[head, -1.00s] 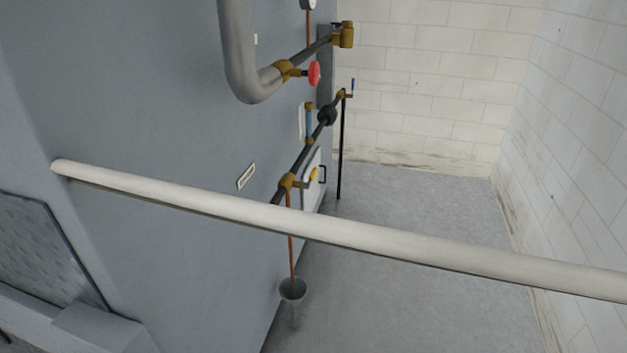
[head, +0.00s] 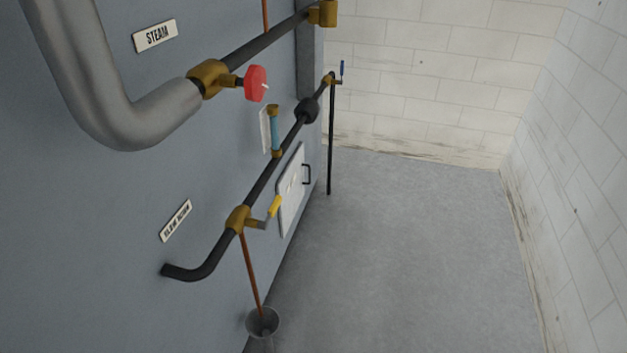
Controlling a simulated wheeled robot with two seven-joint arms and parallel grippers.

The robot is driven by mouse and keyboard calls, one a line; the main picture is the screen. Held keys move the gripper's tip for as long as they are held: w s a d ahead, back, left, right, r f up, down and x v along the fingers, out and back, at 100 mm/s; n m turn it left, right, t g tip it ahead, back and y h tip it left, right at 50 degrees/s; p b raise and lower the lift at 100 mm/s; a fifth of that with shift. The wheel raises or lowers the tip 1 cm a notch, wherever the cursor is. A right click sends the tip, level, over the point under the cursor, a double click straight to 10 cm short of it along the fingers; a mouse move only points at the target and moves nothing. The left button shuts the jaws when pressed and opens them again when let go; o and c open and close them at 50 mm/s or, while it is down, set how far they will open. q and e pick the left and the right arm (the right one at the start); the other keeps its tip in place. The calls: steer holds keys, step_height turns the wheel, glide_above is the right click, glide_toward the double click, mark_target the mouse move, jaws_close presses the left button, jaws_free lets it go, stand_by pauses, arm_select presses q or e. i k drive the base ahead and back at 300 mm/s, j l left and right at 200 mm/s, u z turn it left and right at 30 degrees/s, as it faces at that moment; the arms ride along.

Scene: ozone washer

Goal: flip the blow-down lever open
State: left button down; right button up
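The blow-down lever (head: 274,208) has a yellow grip and sits on a brass valve (head: 238,219) on the lower dark pipe. A label plate (head: 176,220), which seems to read "BLOW DOWN", is on the grey wall panel left of the valve. A thin copper pipe (head: 251,275) runs down from the valve to a grey funnel cup (head: 262,322). The lever sticks out from the valve toward the right. Neither of my grippers is in the head view.
A thick grey pipe (head: 110,115) with a red-handled valve (head: 256,83) is above, beside a "STEAM" label (head: 155,36). A blue-handled valve (head: 341,69) and a white hatch (head: 292,190) are farther back. The floor (head: 410,260) to the right is clear.

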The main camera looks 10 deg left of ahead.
mark_target(261, 225)
steer(key=i+l+z, duration=0.1)
steer(key=i, duration=0.35)
steer(key=i+l, duration=0.1)
steer(key=i, duration=0.3)
steer(key=z, duration=0.05)
